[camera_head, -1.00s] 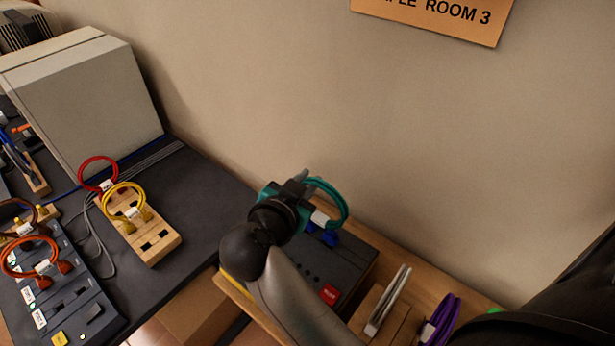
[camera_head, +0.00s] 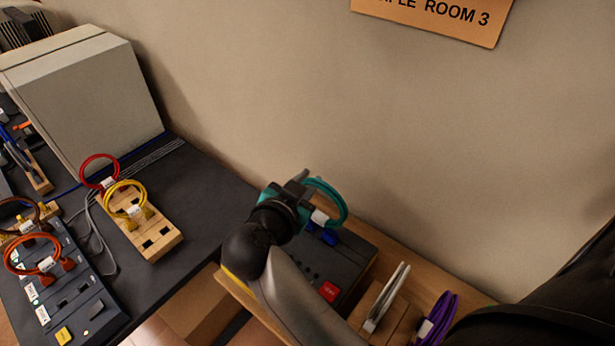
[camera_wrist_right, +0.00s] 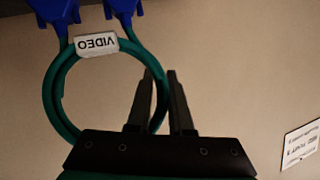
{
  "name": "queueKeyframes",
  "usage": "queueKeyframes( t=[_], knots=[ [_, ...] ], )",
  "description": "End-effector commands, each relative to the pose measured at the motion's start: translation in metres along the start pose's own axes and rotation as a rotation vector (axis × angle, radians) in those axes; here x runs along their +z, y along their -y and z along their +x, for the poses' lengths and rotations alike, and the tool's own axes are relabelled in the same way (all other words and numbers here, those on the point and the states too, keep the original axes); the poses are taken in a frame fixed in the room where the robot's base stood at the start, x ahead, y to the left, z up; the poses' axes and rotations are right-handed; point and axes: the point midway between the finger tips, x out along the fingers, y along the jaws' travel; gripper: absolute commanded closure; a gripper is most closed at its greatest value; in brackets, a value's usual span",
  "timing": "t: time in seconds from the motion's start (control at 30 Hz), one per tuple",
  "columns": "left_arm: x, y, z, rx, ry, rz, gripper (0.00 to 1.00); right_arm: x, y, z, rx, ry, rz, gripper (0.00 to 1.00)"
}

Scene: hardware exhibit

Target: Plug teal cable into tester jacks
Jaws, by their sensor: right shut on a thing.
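The teal cable (camera_head: 338,196) is a loop with blue plugs (camera_head: 322,235) and a white tag. My right gripper (camera_head: 305,182) is shut on the side of the loop, above the dark tester box (camera_head: 350,258), which has a red label. In the right wrist view the loop (camera_wrist_right: 58,92) passes between the fingers (camera_wrist_right: 160,80), and the tag reads VIDEO (camera_wrist_right: 97,44). The two blue plugs (camera_wrist_right: 58,12) run out of the top edge. The jacks are hidden, and I cannot tell whether the plugs are seated. My left gripper is not in view.
Wooden holders with a purple cable (camera_head: 438,318) stand right of the tester. On the dark table at left are a wooden block (camera_head: 155,240) with yellow and red cables, a panel (camera_head: 85,295) with an orange cable, and a grey case (camera_head: 90,100). The wall is close behind.

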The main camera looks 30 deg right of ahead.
Motion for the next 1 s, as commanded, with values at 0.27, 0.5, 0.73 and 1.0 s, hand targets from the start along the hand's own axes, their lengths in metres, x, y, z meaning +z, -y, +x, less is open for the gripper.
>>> queueKeyframes(
  t=[0.27,0.5,0.73,1.0],
  knots=[
    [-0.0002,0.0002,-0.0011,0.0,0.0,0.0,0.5,0.0003,-0.0002,0.0004,-0.001,-0.002,0.0,1.0],
    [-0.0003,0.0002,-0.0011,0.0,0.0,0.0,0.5,0.0003,-0.0001,0.0004,-0.001,-0.002,0.0,0.74],
    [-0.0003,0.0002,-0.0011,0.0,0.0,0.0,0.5,0.0003,-0.0001,0.0003,-0.001,-0.001,0.001,0.48],
    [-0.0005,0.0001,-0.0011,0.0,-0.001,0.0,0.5,0.0009,-0.0003,0.0004,0.0,0.0,0.0,0.38]
  ],
)
